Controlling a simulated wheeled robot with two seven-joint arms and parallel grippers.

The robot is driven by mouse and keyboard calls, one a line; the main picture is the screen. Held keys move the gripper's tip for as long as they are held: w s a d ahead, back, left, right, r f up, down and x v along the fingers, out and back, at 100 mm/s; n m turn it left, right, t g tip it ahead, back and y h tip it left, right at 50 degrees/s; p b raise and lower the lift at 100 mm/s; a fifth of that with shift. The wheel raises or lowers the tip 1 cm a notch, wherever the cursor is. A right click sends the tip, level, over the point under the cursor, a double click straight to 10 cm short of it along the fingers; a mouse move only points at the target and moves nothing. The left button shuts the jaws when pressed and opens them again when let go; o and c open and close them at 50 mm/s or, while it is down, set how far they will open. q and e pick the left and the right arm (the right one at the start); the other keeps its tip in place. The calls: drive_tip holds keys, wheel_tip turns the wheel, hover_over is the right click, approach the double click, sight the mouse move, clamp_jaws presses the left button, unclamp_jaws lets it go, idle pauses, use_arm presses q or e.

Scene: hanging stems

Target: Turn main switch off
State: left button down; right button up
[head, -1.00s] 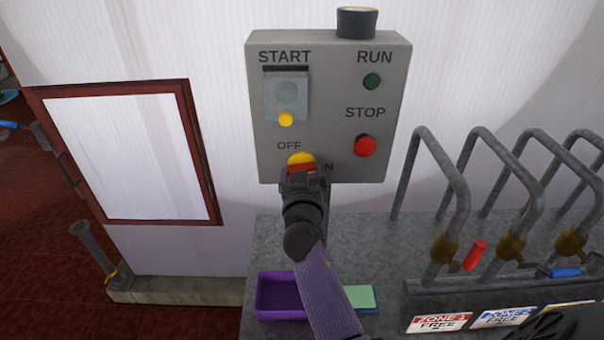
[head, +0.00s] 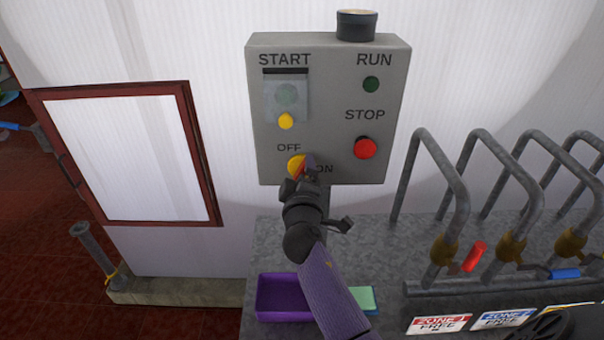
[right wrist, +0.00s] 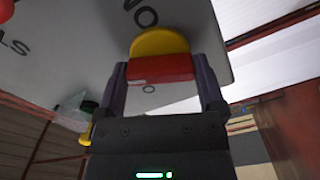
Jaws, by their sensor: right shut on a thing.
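The main switch is a yellow round base (head: 295,166) with a red handle (right wrist: 161,68), low on the grey control box (head: 330,60). The OFF label (head: 289,147) is above it and the ON label (head: 324,169) is to its right. My right gripper (head: 308,168) is at the switch. In the right wrist view its two fingers (right wrist: 161,84) stand on either side of the red handle, shut on it. In the head view the gripper covers part of the switch, and the handle looks tilted. My left gripper is not in view.
The box also has a yellow knob (head: 286,121) below a clear START cover, a green RUN light (head: 371,84) and a red STOP button (head: 366,147). Below are a purple tray (head: 283,316) and a green block (head: 362,299). Grey pipes with valves (head: 445,248) stand right.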

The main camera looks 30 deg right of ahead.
drive_tip(key=n+p, duration=0.1)
drive_tip(key=n, duration=0.3)
drive_tip(key=shift+n, duration=0.7)
drive_tip(key=o, duration=1)
drive_tip(key=shift+c, duration=0.2)
drive_tip(key=v, duration=0.9)
drive_tip(key=shift+s+b, duration=0.3)
drive_tip(key=shift+s, duration=0.1)
drive_tip(key=shift+a, duration=0.15)
